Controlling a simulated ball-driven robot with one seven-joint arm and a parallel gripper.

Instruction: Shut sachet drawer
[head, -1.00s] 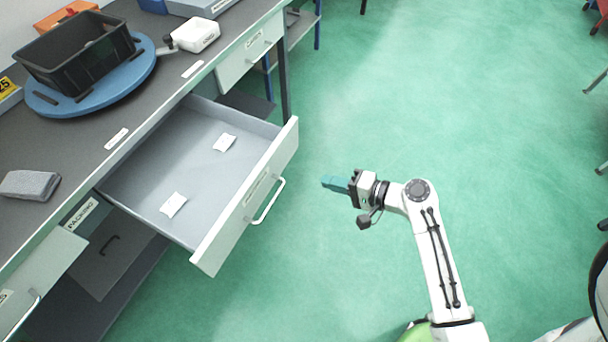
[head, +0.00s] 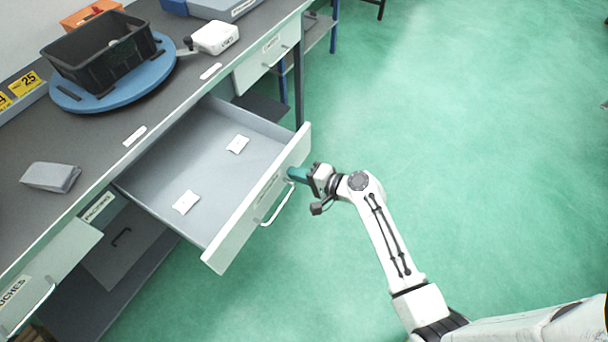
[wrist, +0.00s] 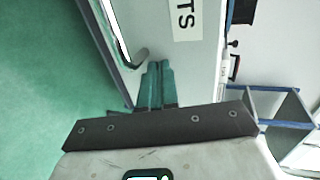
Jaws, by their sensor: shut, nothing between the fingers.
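The sachet drawer (head: 230,222) is pulled out from under the bench, with two white sachets (head: 237,144) (head: 186,202) lying flat inside it. Its front carries a metal bar handle (head: 277,207). My gripper (head: 292,174) has its teal fingers together and empty, at the drawer front near the handle's far end. In the wrist view the fingers (wrist: 157,82) point at the drawer front beside the handle (wrist: 128,45) and a label ending in "TS" (wrist: 184,14). I cannot tell whether the fingertips touch the front.
Other drawers flank this one. The green floor (head: 450,130) to the right is clear.

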